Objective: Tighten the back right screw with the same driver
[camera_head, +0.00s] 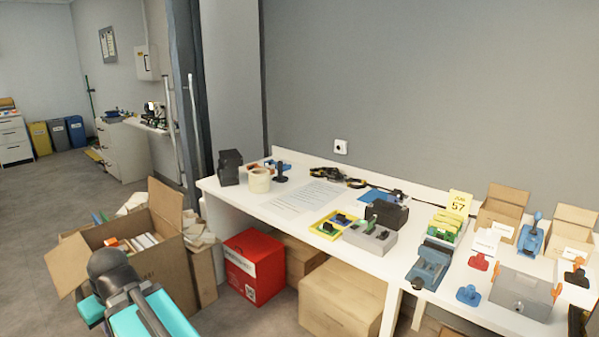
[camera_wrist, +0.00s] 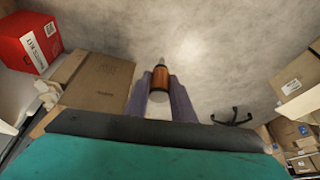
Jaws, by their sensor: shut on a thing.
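In the wrist view my gripper (camera_wrist: 160,95) is shut on a driver with an orange-brown handle (camera_wrist: 161,77). The driver points away from the camera over the grey floor, with its shaft end at the top. In the head view only part of my arm shows at lower left, and the driver cannot be made out there. On the white workbench (camera_head: 270,205) stands a grey box with a small green part on top (camera_head: 370,237). A grey metal box (camera_head: 522,292) stands at the bench's right end. Individual screws are too small to tell, so I cannot pick out the back right screw.
An open carton (camera_head: 115,250) with books stands left of the bench. A red box (camera_head: 253,265) and closed cartons (camera_head: 343,300) stand under it. A black holder (camera_head: 386,213), blue vise-like tool (camera_head: 428,266) and yellow tray (camera_head: 336,224) crowd the bench. A paper sheet (camera_head: 300,196) lies flat.

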